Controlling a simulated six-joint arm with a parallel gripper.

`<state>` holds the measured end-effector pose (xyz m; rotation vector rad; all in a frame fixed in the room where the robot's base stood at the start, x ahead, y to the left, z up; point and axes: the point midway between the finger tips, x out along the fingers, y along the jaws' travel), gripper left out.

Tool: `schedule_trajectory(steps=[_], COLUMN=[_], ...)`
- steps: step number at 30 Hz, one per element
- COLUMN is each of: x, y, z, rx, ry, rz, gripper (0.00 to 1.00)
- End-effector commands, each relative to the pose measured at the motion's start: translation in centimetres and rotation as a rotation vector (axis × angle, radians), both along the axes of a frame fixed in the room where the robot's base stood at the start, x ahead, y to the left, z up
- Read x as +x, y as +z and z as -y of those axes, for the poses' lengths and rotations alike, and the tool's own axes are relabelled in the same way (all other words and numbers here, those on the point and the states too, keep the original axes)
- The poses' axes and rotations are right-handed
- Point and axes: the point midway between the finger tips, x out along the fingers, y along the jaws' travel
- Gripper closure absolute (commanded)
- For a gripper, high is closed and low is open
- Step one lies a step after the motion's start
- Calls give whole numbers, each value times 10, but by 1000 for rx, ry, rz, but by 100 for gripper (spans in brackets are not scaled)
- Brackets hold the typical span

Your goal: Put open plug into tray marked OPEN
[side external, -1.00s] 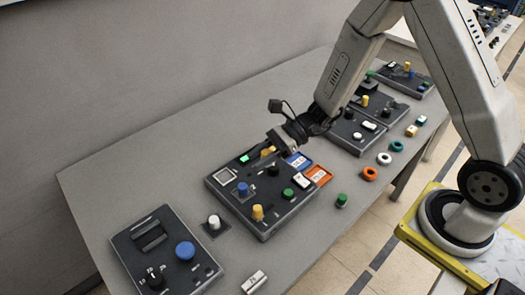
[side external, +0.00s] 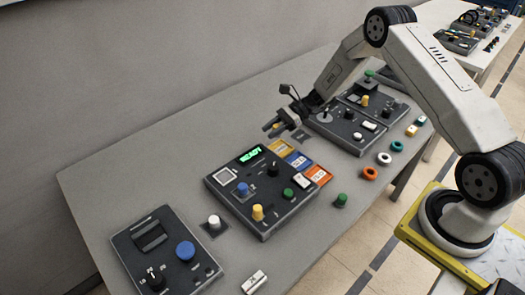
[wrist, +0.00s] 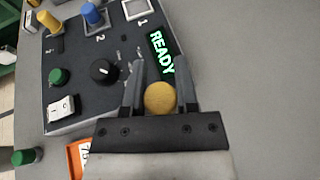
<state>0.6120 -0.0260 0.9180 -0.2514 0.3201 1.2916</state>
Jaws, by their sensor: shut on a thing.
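My gripper (wrist: 158,82) is shut on a yellow round-topped plug (wrist: 160,98), which sits between the fingers in the wrist view. In the side view my gripper (side external: 272,128) is raised behind the test panel's far edge, near the yellow tray. The dark test panel (side external: 232,198) has a lit green display reading READY (side external: 250,155). Three small trays stand along its right edge: yellow (side external: 279,147), blue (side external: 298,160) and orange (side external: 318,175). Their labels are too small to read. A blue plug (wrist: 92,14) stands at position 2; the socket at position 1 (wrist: 137,8) looks empty.
Another yellow plug (side external: 257,212), a black knob (side external: 273,170) and a green button (side external: 288,193) rise from the panel. A second panel (side external: 165,250) with a blue button lies front left. More panels (side external: 345,128) stand at right. Several coloured rings lie along the front edge.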

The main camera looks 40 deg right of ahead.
Motion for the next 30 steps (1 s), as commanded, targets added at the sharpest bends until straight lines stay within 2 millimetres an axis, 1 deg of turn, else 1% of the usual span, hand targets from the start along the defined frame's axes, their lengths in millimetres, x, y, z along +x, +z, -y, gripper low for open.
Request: schedule_trajectory(steps=[1, 3, 6, 9, 20, 26, 30], x=[2, 4, 6, 7, 7, 7, 7], y=[-4, -9, -13, -15, -18, -25, -33], z=[8, 16, 25, 29, 30, 30, 30], rx=[-3, -6, -10, -12, -13, -13, -14], ry=[-3, -2, -3, -1, -1, -2, -1], rz=[-2, -4, -7, -9, -10, -9, -10], gripper=[100, 100, 100, 100, 100, 100, 100])
